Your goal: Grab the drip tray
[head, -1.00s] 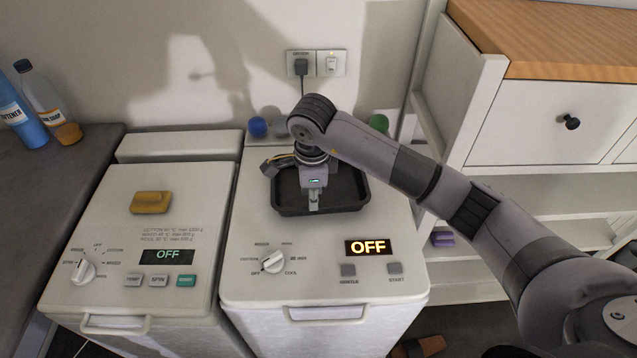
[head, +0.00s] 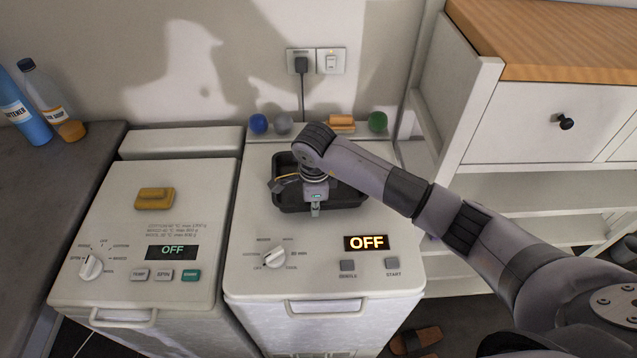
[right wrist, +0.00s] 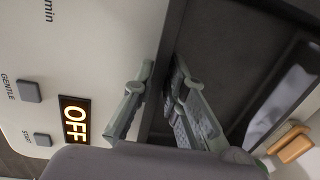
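The drip tray, a dark grey rectangular pan (head: 345,200), lies flat on the lid of the right-hand toploader. My right arm covers part of it from above. My right gripper (head: 316,211) points down at the tray's front wall. In the right wrist view the gripper (right wrist: 163,75) has its fingers apart, one on each side of the tray's rim (right wrist: 172,30): one outside over the white lid, one inside the tray. I see no clear grip on the wall. My left gripper is not in view.
The lid in front carries a dial (head: 274,259) and a lit OFF display (head: 366,242). A white shelf unit (head: 540,110) stands at right.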

